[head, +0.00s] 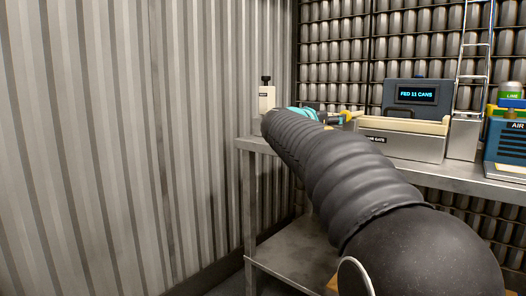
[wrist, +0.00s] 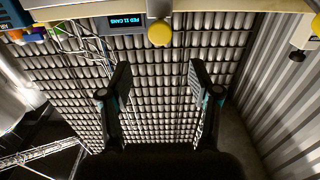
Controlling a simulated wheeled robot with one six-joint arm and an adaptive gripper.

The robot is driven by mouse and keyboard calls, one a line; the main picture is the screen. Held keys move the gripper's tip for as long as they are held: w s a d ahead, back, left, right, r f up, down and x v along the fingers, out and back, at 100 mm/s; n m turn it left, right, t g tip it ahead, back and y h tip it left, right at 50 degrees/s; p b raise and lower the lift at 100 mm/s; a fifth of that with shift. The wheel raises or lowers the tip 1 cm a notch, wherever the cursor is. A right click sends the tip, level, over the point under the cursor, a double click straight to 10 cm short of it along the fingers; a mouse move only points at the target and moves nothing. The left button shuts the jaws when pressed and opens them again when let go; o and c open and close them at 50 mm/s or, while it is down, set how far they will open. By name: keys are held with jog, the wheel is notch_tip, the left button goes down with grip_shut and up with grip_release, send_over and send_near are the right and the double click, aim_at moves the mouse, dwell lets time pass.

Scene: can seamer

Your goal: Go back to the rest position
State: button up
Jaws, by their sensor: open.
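My gripper (wrist: 160,76) is open and empty in the wrist view, its two dark fingers spread apart. A round yellow knob (wrist: 160,33) shows just beyond and between the fingertips in that view, apart from them. In the head view my black ribbed arm reaches from the lower right to the bench and hides most of my gripper. The machine on the bench has a pale-topped metal box (head: 405,140) and a dark display (head: 416,93) reading "FED 11 CANS". The display also shows in the wrist view (wrist: 127,20).
A metal bench (head: 460,176) with a lower shelf (head: 300,255) carries the machine. A cream bottle-shaped unit (head: 266,98) stands at its left end. A corrugated wall (head: 130,140) closes the left.

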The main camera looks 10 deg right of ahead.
jog(key=s+a+f+n+g+y, duration=0.2)
jog(key=s+f+n+y, duration=0.15)
jog(key=f, duration=0.65)
jog(key=s+a+f+n+g+y, duration=0.25)
jog(key=s+f+n, duration=0.25)
jog(key=f, duration=0.6)
jog(key=s+a+f+y+p, duration=0.1)
jog(key=s+a+f+y, duration=0.2)
jog(key=s, duration=0.6)
jog(key=s+a+f+n+y+p, duration=0.1)
jog(key=s+a+f+y+p, duration=0.1)
jog(key=s+a, duration=0.5)
jog(key=s+a+f+n+y+p, duration=0.1)
jog(key=s+a+f+y+p, duration=0.1)
jog(key=s, duration=0.9)
jog(key=shift+s+a+f+y, duration=0.4)
jog(key=shift+a+f+y, duration=0.4)
jog(key=shift+a+f, duration=0.8)
